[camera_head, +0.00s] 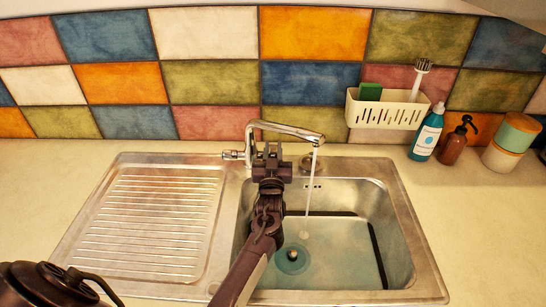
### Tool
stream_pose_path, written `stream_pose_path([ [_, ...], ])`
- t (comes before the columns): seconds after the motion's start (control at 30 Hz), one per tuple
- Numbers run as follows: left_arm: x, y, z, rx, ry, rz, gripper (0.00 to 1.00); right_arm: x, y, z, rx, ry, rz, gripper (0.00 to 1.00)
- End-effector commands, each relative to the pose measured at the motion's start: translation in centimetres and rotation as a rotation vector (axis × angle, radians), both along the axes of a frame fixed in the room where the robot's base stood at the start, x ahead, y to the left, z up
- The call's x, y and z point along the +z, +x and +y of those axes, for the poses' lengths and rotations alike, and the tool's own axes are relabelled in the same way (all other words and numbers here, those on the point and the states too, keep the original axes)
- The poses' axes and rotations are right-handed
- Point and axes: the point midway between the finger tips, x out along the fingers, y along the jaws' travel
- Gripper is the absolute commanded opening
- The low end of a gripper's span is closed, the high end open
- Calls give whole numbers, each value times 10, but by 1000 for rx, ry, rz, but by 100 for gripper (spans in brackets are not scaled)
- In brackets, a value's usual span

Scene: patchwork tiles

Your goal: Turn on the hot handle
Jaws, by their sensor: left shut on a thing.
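The chrome tap (290,131) stands at the back of the sink, its spout reaching right. A stream of water runs from it into the basin. A small handle (233,155) sticks out at the left of the tap's base. My left gripper (268,150) is in front of the tap's body, just right of that handle, with its fingers shut on part of the tap. The gripper hides the middle of the tap and the exact contact. My right gripper is not in view.
The steel sink basin (398,262) holds water over its drain. A ribbed drainboard (228,205) lies to the left, empty. A white caddy (388,112) hangs on the tiled wall. A blue bottle (427,135), a brown bottle (452,147) and a jar (503,160) stand at right.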

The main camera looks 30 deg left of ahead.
Motion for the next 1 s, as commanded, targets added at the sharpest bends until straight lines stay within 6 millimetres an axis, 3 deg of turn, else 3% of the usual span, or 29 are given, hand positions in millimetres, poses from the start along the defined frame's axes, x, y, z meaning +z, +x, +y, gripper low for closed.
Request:
stream_pose_path([
  [0.37, 0, -1, 0, 0, 8, -16, 1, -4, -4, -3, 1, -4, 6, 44],
  [0.4, 0, -1, 0, 0, 8, -16, 26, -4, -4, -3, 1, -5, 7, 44],
  [0.57, 0, -1, 0, 0, 8, -16, 45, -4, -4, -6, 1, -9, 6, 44],
  [0.87, 0, -3, -1, 0, 7, -15, 45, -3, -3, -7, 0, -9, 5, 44],
  [1.0, -3, -17, -8, -1, 6, -12, 45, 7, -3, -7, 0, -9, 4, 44],
])
